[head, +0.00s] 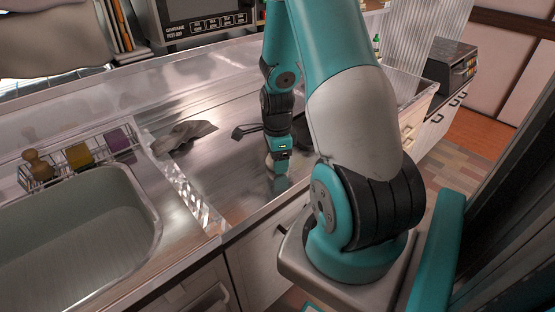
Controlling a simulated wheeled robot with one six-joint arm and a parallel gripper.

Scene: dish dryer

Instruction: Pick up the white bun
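My gripper (277,158) points down at the metal counter (222,185), near the middle of the head view. A small pale, beige patch (269,161) shows at its lower left edge, close to the counter. It could be part of the white bun, but it is too small and too covered to be sure. No other white bun is plain in view. The gripper's fingers are too small and hidden to show whether they are open or shut, or whether they touch anything.
A crumpled grey cloth (184,134) lies on the counter to the left. A sink (75,230) and a small wire rack (82,160) with a brush and sponges are further left. An oven-like appliance (205,18) stands behind. Bare counter lies left of my gripper.

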